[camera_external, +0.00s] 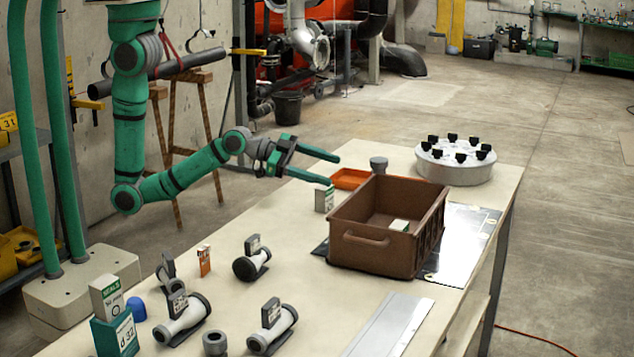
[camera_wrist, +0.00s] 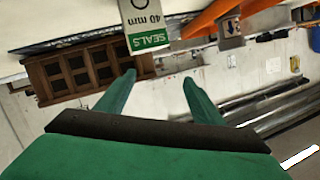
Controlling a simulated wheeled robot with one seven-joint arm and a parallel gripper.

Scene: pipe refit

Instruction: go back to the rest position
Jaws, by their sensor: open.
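My gripper (camera_external: 335,170) has two green fingers. They are spread apart with nothing between them, and it hangs above the far left part of the table (camera_external: 298,260), left of the brown crate. In the wrist view the open fingers (camera_wrist: 160,85) point toward the crate's side and a white and green seals box. My green arm reaches over from the left, bent at the elbow.
The brown crate (camera_external: 372,254) holds a small box (camera_external: 400,225). The seals box (camera_external: 325,199), orange tray (camera_external: 351,179) and grey ring (camera_external: 379,164) stand near my gripper. A white round flange (camera_external: 454,168) is behind. Several pipe fittings (camera_external: 250,264) are in front.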

